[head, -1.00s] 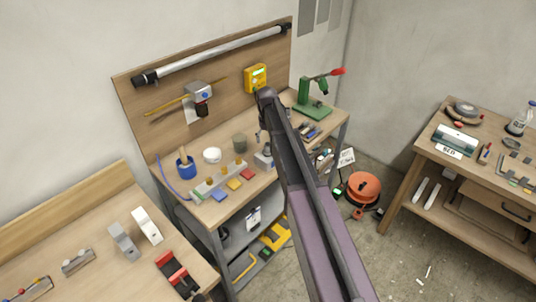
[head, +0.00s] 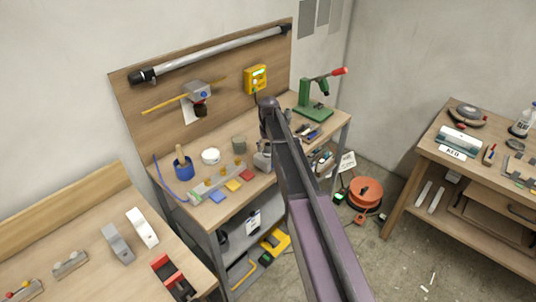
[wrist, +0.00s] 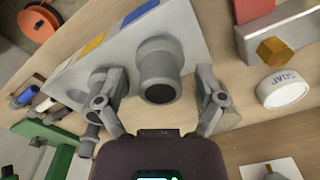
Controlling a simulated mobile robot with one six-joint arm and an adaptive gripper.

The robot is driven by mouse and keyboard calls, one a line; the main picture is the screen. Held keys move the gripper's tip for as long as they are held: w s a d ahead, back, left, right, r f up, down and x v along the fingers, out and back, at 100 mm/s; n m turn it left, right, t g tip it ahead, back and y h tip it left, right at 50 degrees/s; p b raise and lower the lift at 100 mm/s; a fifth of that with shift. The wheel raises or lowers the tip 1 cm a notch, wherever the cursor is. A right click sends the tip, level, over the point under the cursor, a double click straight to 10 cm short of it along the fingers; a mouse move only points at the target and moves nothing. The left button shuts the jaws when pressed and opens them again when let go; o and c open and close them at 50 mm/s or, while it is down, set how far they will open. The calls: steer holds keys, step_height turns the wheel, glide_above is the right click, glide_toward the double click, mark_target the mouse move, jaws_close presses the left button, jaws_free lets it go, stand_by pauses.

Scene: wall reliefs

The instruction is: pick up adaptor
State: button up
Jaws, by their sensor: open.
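The adaptor (wrist: 158,68) looks like a grey, stepped cylinder with a wider lower part and a dark round end. In the wrist view it is between the two spread fingers of my gripper (wrist: 161,88), with a visible gap on each side. My gripper is open and holds nothing. In the head view, my gripper (head: 264,142) is low over the back bench, partly hidden by my arm. A grey shape beside it there (head: 261,161) is probably the adaptor, but it is small and partly covered.
A white soap tub (wrist: 284,88) and a brass hex piece (wrist: 271,50) are on the right in the wrist view. The backboard (head: 150,120) rises behind.

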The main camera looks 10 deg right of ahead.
jaws_close()
stand_by(0.3)
steer(key=shift+r, duration=0.2)
step_height(320, 180, up, 10)
steer(key=p, duration=1)
steer(key=shift+f, duration=0.2)
steer(key=shift+r, duration=0.2)
stand_by(0.5)
steer(key=shift+r+p, duration=2.05)
steer(key=shift+p, duration=0.2)
